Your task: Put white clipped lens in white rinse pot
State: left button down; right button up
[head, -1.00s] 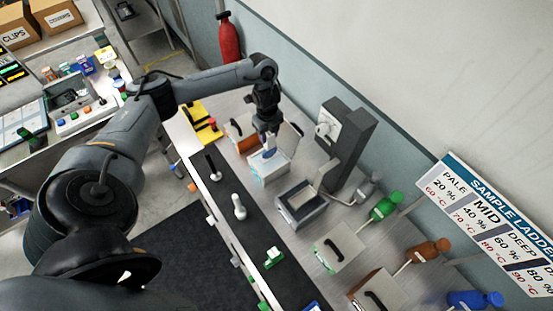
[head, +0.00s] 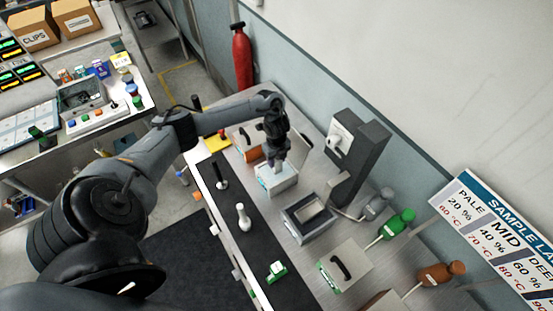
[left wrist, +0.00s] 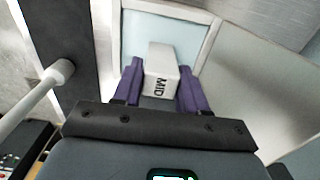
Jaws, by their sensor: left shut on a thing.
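My left gripper (head: 275,165) is shut on a white block-like clip marked MID (left wrist: 160,72), seen between its purple fingers in the left wrist view. The lens is hidden or too small to make out. The white rinse pot (head: 278,184) stands open on the bench in the head view, its lid tilted up at the back. The gripper points down over the pot's opening. Its pale rim (left wrist: 208,43) shows around a light blue inside in the left wrist view, with the clip over it. I cannot tell how deep the clip is. My right gripper is out of view.
An orange-fronted pot (head: 252,153) stands close behind the white one. A grey tray device (head: 308,220) and tall grey machine (head: 358,160) are to the right. A white stand (head: 243,217) and a dark one (head: 220,178) are on the black strip in front.

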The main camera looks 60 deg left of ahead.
pick_arm(q)
jog(key=shift+f, duration=0.2)
jog(key=c, duration=0.6)
grip_release()
jog(key=shift+r, duration=0.1)
notch_tip(320, 180, up, 12)
jog(key=p, duration=0.3)
jog(key=shift+r+p, duration=0.15)
jog(key=shift+p, duration=0.15)
